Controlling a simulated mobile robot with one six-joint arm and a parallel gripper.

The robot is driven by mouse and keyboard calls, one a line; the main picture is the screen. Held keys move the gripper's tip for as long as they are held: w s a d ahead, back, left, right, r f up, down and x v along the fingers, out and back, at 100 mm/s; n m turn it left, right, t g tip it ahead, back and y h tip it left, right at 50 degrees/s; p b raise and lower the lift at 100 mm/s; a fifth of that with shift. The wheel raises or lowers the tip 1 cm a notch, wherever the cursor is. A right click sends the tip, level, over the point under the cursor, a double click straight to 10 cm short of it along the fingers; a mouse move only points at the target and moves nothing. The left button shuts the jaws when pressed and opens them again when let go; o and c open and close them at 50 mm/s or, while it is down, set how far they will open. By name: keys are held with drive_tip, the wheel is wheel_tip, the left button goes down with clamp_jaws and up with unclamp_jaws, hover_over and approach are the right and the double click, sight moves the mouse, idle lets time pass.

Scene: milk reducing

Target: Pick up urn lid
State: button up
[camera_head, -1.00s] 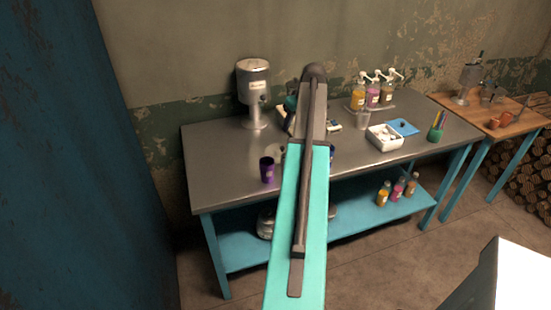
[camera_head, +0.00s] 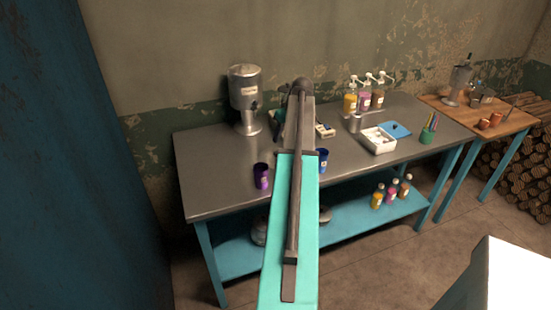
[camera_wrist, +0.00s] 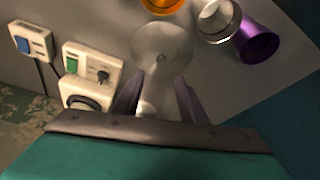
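In the wrist view a round grey disc with a small central knob, which looks like the urn lid (camera_wrist: 160,40), lies on the metal table. My gripper (camera_wrist: 160,76) is open, with its two dark fingers apart just short of the disc and nothing held. A small pale round thing (camera_wrist: 146,108) shows between the fingers; I cannot tell what it is. In the head view my arm hides the gripper and the lid. The metal urn (camera_head: 246,90) stands upright at the back left of the table.
A purple cup (camera_head: 261,175) and a blue cup (camera_head: 323,159) stand near the table's front edge. Switch boxes (camera_wrist: 92,60) lie left of the fingers in the wrist view. A white box (camera_head: 378,141) and pump bottles (camera_head: 365,97) are further right. The table's left front is clear.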

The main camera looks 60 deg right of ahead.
drive_tip(key=p, duration=0.1)
hover_over(276, 152)
drive_tip(key=s, duration=0.2)
drive_tip(key=shift+a+f, duration=0.15)
drive_tip(key=shift+f, duration=1.15)
drive_tip(key=shift+a+f, duration=0.15)
drive_tip(key=shift+f, duration=1.15)
drive_tip(key=shift+f+p, duration=0.15)
drive_tip(key=shift+p, duration=0.15)
drive_tip(key=shift+p+x, duration=0.85)
drive_tip(key=shift+x, duration=0.35)
drive_tip(key=shift+s+p+x, duration=0.2)
drive_tip(key=shift+p+x, duration=0.15)
drive_tip(key=shift+x, duration=0.9)
drive_tip(key=shift+a+f, duration=0.1)
drive_tip(key=shift+a, duration=0.05)
drive_tip(key=shift+c, duration=0.4)
clamp_jaws()
